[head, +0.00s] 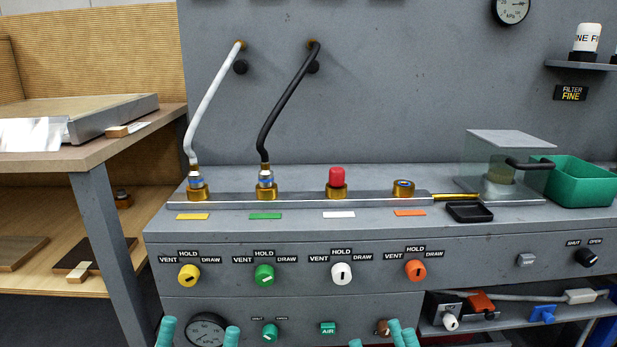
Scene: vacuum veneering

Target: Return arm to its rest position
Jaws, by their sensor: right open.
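The teal fingertips of my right gripper (380,340) show at the bottom edge, right of centre. The teal fingertips of my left gripper (200,334) show at the bottom left, wide apart in front of a round gauge (207,325). Both grippers are low before the bench front, and the rest of each is cut off by the picture edge. No arm links show.
The grey bench front carries yellow (189,275), green (264,275), white (341,273) and orange (415,270) knobs. A white hose (212,103) and a black hose (285,103) join the manifold (300,199). A green bin (580,182) stands right. A wooden table (100,150) stands left.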

